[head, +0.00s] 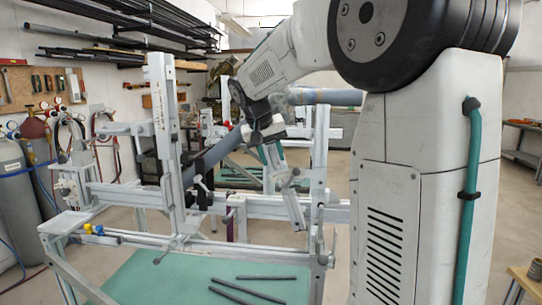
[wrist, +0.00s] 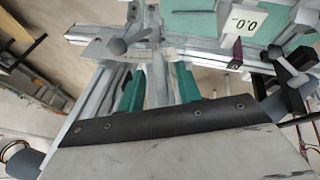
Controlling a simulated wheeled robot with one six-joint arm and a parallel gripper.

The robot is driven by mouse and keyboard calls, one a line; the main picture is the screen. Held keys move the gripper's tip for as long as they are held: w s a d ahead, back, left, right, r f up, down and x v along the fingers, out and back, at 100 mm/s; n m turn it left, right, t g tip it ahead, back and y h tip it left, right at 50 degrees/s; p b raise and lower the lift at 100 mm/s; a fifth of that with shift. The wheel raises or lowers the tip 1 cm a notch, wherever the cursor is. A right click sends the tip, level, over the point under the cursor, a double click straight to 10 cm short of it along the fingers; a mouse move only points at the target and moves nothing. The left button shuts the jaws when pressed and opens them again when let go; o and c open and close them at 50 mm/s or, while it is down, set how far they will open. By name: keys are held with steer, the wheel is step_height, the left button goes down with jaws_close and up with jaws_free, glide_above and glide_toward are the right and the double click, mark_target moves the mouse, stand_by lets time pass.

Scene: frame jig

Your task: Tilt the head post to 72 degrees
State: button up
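The jig (head: 130,190) is a pale grey frame of rails and posts. A short tilted grey post (head: 290,205) with a lever handle stands at its right half; I take it for the head post, but cannot be sure. My gripper (head: 268,150) is just above and left of it, partly hidden by my arm. In the wrist view, the two teal fingers of my gripper (wrist: 158,85) are apart, one on each side of a narrow grey bar (wrist: 157,70). Gaps show beside the bar. A white readout (wrist: 245,22) appears upside down and seems to read 0.0.
A taller upright post (head: 163,130) and a dark grey diagonal tube (head: 218,150) stand left of my gripper. Dark rods (head: 245,290) lie on the green panel (head: 175,275) below. Gas cylinders (head: 15,185) stand at far left. Another jig is behind.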

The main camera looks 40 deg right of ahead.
steer(key=v, duration=0.7)
steer(key=shift+a+r, duration=0.25)
steer(key=shift+r, duration=0.05)
